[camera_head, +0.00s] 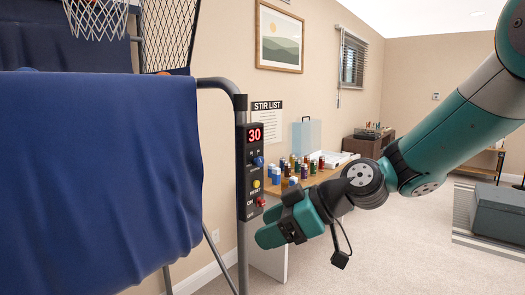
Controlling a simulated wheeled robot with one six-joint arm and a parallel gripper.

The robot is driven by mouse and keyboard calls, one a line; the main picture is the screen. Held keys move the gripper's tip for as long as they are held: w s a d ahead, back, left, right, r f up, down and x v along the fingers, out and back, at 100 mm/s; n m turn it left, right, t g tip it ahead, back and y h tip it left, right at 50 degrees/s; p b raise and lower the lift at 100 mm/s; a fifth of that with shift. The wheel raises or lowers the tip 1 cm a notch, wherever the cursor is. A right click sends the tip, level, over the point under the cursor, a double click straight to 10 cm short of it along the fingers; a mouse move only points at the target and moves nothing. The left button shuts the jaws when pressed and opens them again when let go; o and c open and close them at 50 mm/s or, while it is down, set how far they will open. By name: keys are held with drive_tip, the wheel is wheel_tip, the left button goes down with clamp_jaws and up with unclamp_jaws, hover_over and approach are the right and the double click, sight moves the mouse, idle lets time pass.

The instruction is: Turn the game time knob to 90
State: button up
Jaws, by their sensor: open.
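A narrow black control panel (250,212) is fixed to the grey metal post of the arcade basketball frame. Its red display reads 30. A small blue knob (258,161) sits below the display; its pointer direction is too small to read. Lower down are a yellow button (256,184) marked RESET and a red switch (261,202). My gripper (270,236) is open and empty, just right of and below the panel's lower end, lower than the blue knob. I cannot tell whether it touches the panel.
A blue cloth (100,180) covers the arcade frame at left, below a hoop net (96,18). Behind my gripper, a wooden-topped table (279,190) carries several bottles and cans. A grey box (498,213) stands at far right. Carpet lies open between.

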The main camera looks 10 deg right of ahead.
drive_tip(key=w+d+r+t+y+p, duration=0.1)
drive_tip(key=w+d+r+t+p, duration=0.15)
drive_tip(key=w+d+t, duration=0.45)
drive_tip(key=t+h+p, duration=0.1)
drive_tip(key=t, duration=0.1)
approach(261, 162)
drive_tip(key=p+x, duration=0.8)
drive_tip(key=shift+w+a+r+p, duration=0.2)
drive_tip(key=shift+w+p, duration=0.1)
drive_tip(key=shift+p, duration=0.1)
drive_tip(key=shift+w+a+f, duration=0.15)
drive_tip(key=shift+w+a, duration=0.2)
drive_tip(key=shift+w, duration=0.15)
